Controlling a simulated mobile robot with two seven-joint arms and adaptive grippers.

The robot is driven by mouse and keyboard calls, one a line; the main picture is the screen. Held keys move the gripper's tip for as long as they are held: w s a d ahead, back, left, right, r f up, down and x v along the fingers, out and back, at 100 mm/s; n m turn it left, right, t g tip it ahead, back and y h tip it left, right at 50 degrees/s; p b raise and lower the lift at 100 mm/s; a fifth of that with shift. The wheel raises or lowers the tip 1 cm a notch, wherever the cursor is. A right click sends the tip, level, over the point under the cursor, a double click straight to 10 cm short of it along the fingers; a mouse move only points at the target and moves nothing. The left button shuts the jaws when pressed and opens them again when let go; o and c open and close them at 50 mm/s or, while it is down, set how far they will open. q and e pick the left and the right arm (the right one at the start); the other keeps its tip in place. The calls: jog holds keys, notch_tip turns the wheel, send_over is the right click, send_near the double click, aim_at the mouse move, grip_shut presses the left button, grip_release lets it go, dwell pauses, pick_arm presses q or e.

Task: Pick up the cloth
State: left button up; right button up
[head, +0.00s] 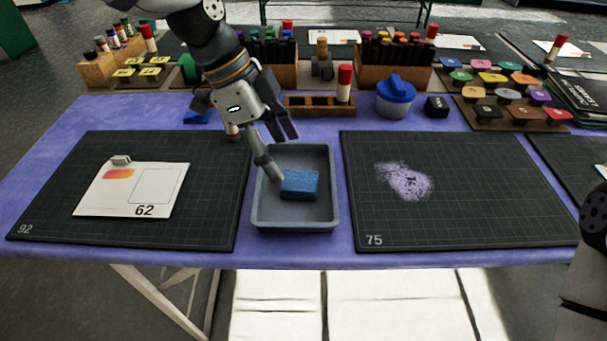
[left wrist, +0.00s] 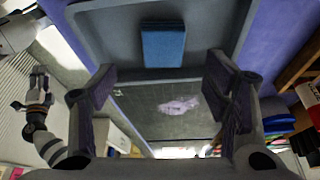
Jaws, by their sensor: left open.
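The cloth (head: 300,184) is a blue, thick, folded-looking block lying in a grey tray (head: 262,218) between two dark mats. It also shows in the left wrist view (left wrist: 163,45), ahead of the fingers. My left gripper (head: 281,152) is open and empty, over the tray. One finger reaches down close to the cloth's left end in the head view; whether it touches cannot be told. In the left wrist view the two fingers stand wide apart, with the cloth beyond the gap between them. My right gripper (left wrist: 39,80) shows small at the left of that view; its jaw state is unclear.
Mat 75 (head: 500,215) at the right bears a purple powdery smudge (head: 404,181). Mat 92 (head: 60,220) at the left bears a white card (head: 100,200). A wooden rack (head: 300,108), a blue-lidded tub (head: 395,100) and marker boxes stand behind the tray.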

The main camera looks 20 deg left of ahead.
aim_at(300, 181)
pick_arm(q)
jog(key=x, duration=0.7)
jog(key=shift+w+d+f+b, duration=0.1)
jog(key=shift+w+b, duration=0.1)
jog(key=shift+b, duration=0.1)
jog(key=c, duration=1.2)
